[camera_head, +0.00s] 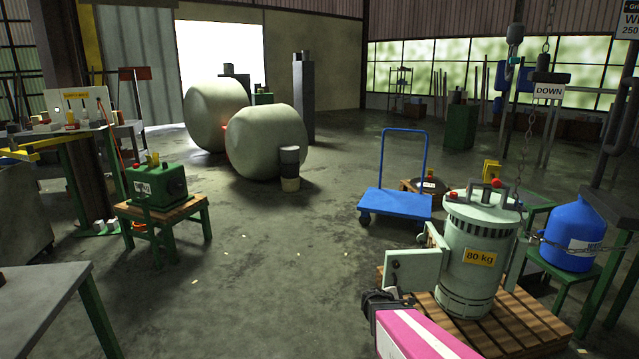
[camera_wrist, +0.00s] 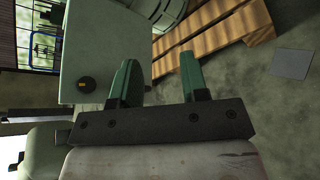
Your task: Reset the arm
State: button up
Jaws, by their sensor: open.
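My gripper (camera_wrist: 160,82) is open in the wrist view, its two green fingers spread apart with nothing seen between them. In the head view my pink and white arm comes in at the bottom right, and its dark end lies just left of the disperser (camera_head: 478,255). The disperser is a pale green cylinder marked 80 kg, standing upright on a wooden pallet (camera_head: 535,325). A pale green door panel (camera_head: 417,268) sticks out from its left side. The panel also shows in the wrist view (camera_wrist: 105,45), close to the left finger; I cannot tell whether they touch.
A blue cart (camera_head: 395,203) stands behind the disperser. A blue container (camera_head: 572,238) sits on a green stand at the right, with a chain near it. A green machine (camera_head: 156,186) rests on a stool at the left. The middle floor is clear.

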jog(key=s+a+r+m+g+y, duration=0.3)
jog(key=s+a+r+m+y, duration=0.1)
jog(key=s+a+m+y, duration=0.2)
jog(key=s+a+r+m+g+y, duration=0.3)
jog(key=s+a+r+m+y, duration=0.1)
jog(key=s+a+m+y, duration=0.2)
jog(key=s+a+m, duration=0.1)
jog(key=m, duration=0.1)
jog(key=shift+s+a+m+y, duration=0.3)
jog(key=shift+s+a+m, duration=0.05)
jog(key=shift+m, duration=0.05)
dwell(1.4)
